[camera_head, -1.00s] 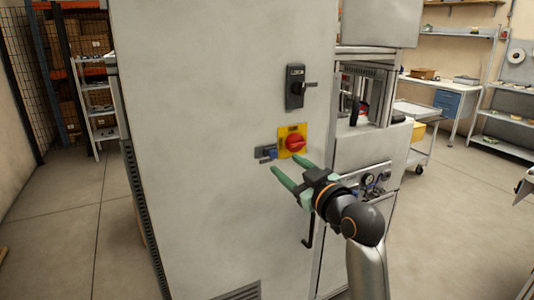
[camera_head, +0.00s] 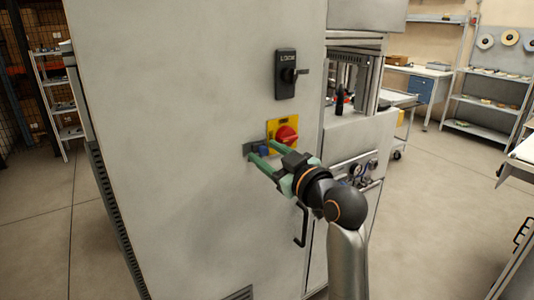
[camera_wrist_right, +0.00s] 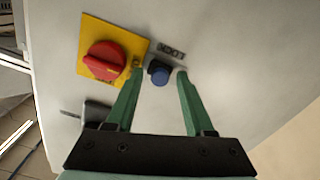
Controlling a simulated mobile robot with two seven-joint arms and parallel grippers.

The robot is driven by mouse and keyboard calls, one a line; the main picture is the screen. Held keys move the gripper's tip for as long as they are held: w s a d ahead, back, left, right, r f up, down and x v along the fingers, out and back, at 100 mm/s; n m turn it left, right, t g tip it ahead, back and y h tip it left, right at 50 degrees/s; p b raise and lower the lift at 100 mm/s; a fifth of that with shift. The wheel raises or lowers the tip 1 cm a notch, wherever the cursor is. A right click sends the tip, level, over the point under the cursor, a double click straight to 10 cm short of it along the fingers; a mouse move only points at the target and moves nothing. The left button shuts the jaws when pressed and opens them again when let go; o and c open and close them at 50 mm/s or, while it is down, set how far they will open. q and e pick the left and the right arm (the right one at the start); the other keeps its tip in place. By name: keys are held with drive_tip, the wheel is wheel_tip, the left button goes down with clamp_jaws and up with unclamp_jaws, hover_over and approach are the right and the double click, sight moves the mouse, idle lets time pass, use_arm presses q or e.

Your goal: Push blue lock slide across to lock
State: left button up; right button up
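The blue lock slide (camera_head: 263,150) is a small blue knob on a grey bracket (camera_head: 248,149), mounted on the cabinet's front beside a red rotary switch (camera_head: 287,135) on a yellow plate. My right gripper (camera_head: 262,153) is open, with its green fingertips at the slide. In the right wrist view the blue slide (camera_wrist_right: 159,73) shows between the two spread fingertips (camera_wrist_right: 160,76); contact cannot be told. The red switch (camera_wrist_right: 104,60) lies to the left there, close to one finger. My left gripper is not in view.
The tall grey cabinet (camera_head: 190,160) fills the middle. Gauges (camera_head: 356,172) are to the right. Floor is open on both sides.

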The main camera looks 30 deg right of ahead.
clamp_jaws()
idle(1.2)
